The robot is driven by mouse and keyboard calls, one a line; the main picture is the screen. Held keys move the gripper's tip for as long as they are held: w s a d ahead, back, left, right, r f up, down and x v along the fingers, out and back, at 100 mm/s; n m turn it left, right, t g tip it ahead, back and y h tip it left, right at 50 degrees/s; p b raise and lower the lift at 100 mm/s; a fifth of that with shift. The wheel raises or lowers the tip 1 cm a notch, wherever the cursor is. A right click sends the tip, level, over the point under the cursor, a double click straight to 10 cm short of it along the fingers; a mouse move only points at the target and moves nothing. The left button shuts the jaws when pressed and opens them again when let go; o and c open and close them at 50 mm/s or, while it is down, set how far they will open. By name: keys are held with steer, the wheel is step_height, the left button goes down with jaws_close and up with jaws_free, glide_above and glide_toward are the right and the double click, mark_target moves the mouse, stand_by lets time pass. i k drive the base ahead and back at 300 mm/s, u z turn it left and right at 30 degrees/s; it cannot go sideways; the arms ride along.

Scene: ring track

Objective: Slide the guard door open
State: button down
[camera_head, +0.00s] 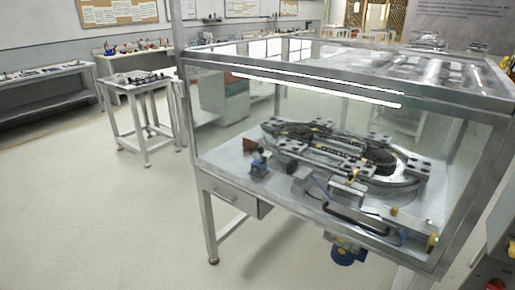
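A metal-framed clear guard enclosure (350,62) stands on a table at the right in the head view. Inside, a metal oval ring track (415,180) carries several dark carriages. My gripper is not in view.
The enclosure's table has a drawer (230,196) and a leg (209,228) on the near left. A small table (142,86) and a long bench (50,75) stand farther left. Open floor (90,220) lies at the left front. Equipment (495,265) edges in at the lower right.

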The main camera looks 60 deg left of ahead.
mark_target(501, 123)
steer(key=u, duration=1.7)
steer(key=k, duration=1.15)
steer(key=u, duration=0.85)
steer(key=i, duration=1.15)
steer(key=z, duration=0.65)
